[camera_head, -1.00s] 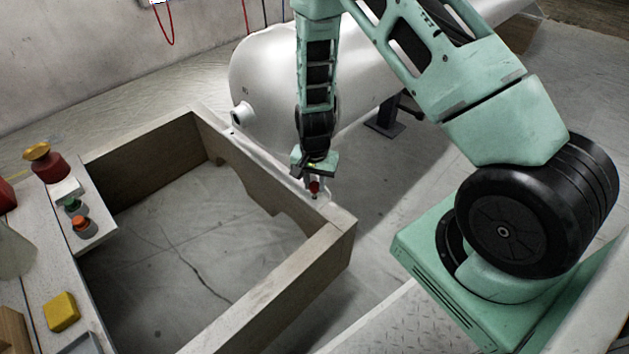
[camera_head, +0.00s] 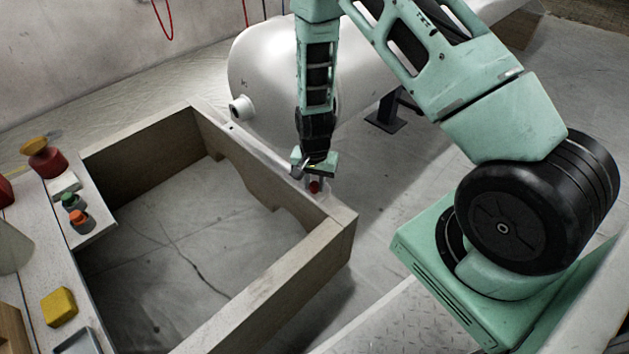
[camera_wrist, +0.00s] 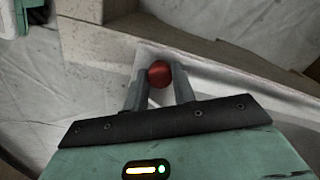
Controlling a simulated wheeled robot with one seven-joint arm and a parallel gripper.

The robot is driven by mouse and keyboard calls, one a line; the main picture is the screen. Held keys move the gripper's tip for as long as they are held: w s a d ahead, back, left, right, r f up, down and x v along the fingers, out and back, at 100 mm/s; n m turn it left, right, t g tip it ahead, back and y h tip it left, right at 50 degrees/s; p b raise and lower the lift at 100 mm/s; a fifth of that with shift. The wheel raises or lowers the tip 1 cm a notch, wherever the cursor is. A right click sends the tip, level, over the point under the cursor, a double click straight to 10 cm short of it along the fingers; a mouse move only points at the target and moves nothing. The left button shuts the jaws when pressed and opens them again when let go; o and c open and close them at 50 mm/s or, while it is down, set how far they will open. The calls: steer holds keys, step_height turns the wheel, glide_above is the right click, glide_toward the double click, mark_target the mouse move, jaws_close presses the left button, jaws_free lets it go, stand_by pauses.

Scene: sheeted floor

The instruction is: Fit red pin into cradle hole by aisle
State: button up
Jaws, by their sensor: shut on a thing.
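The red pin (camera_head: 314,187) is between the fingers of my gripper (camera_head: 315,181), at the near right end of the cradle's far rail. In the wrist view the pin's round red head (camera_wrist: 159,73) shows between the two grey fingertips (camera_wrist: 158,82), which are shut on it. The wooden cradle (camera_head: 276,282) is a rectangular frame with curved cutouts. The pin's lower part and any hole under it are hidden, so I cannot tell how deep it sits. A small dark hole (camera_head: 232,128) shows farther along the same rail.
A white tank (camera_head: 262,77) lies behind the rail. A left-hand board carries a red-and-yellow knob (camera_head: 46,160), green (camera_head: 70,200) and orange (camera_head: 80,218) pieces and a yellow block (camera_head: 60,308).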

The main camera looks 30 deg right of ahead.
mark_target(314, 184)
steer(key=shift+f, duration=0.35)
steer(key=o, duration=1.1)
step_height(314, 184, up, 17)
steer(key=p, duration=0.7)
steer(key=shift+r, duration=0.2)
